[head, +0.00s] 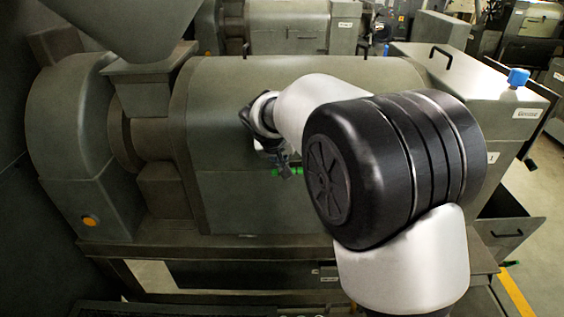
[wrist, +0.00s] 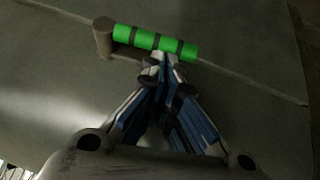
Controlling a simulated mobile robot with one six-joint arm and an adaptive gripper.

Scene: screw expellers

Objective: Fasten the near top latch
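The near top latch (wrist: 183,47) shows in the wrist view as a bright green grip with dark bands, joined at its left end to a dark round post (wrist: 104,38). It lies close to the seam of the grey machine casing. My gripper (wrist: 160,60) has its fingers drawn together, with the tips at the lower edge of the green grip. I cannot tell whether they touch it; nothing shows between them. In the head view, small green parts of the latch (head: 298,170) show beside my gripper (head: 284,170), which hides the rest.
The machine's rounded cover (head: 222,110) fills the middle of the head view, with a hopper (head: 130,25) above left. A grey box with a black handle and blue knob (head: 518,77) stands right. An open drawer (head: 508,232) juts out at lower right.

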